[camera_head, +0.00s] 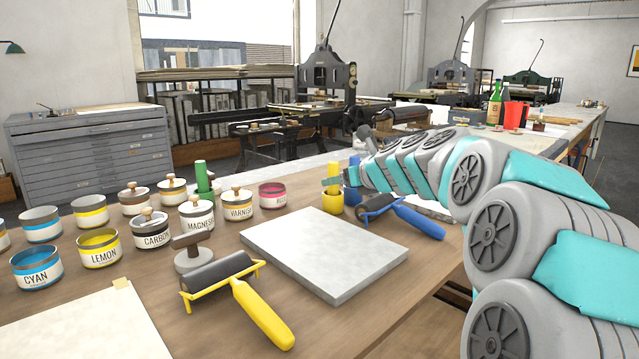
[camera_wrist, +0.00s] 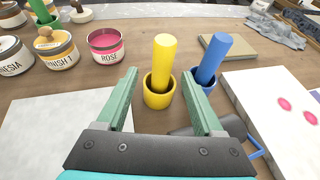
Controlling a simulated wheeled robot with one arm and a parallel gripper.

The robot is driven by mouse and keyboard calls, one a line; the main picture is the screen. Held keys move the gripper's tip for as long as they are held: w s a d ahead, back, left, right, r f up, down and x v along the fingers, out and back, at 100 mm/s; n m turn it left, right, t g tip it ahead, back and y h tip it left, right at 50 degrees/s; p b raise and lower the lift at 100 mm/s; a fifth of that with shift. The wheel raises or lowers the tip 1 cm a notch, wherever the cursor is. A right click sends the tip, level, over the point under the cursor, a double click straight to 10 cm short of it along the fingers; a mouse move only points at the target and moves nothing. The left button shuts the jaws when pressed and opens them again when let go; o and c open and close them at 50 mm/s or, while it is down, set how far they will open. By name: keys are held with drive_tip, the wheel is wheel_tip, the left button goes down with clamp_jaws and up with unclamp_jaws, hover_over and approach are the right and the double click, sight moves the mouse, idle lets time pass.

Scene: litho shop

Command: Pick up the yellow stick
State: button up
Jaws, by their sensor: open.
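The yellow stick (camera_wrist: 164,62) stands upright in a small yellow cup (camera_wrist: 159,95) in the wrist view. In the head view the yellow stick (camera_head: 333,178) and its cup (camera_head: 332,201) are beyond the grey stone slab. My gripper (camera_wrist: 157,107) is open, with one green finger to each side in front of the yellow cup, and nothing is between the fingers. In the head view my gripper (camera_head: 337,182) is at the stick's height. Whether a finger touches the stick I cannot tell.
A blue stick (camera_wrist: 215,56) stands in its own cup close right of the yellow one. A stone slab (camera_head: 325,248), a blue-handled roller (camera_head: 400,210) and a yellow-handled roller (camera_head: 236,290) lie on the table. A green stick (camera_head: 202,177) and several ink tins stand left.

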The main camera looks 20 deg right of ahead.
drive_tip(key=shift+x, duration=1.2)
drive_tip(key=shift+d+f+b+x, duration=0.1)
drive_tip(key=shift+f+b+x, duration=0.05)
drive_tip(key=shift+x, duration=0.75)
drive_tip(key=shift+d+f+b+x, duration=0.1)
drive_tip(key=shift+f+b+x, duration=0.1)
drive_tip(key=shift+x, duration=0.75)
drive_tip(key=shift+d+f+b+x, duration=0.1)
drive_tip(key=shift+b+x, duration=0.05)
drive_tip(key=shift+x, duration=0.75)
drive_tip(key=shift+s+a, duration=0.15)
drive_tip(key=shift+s, duration=0.1)
clamp_jaws()
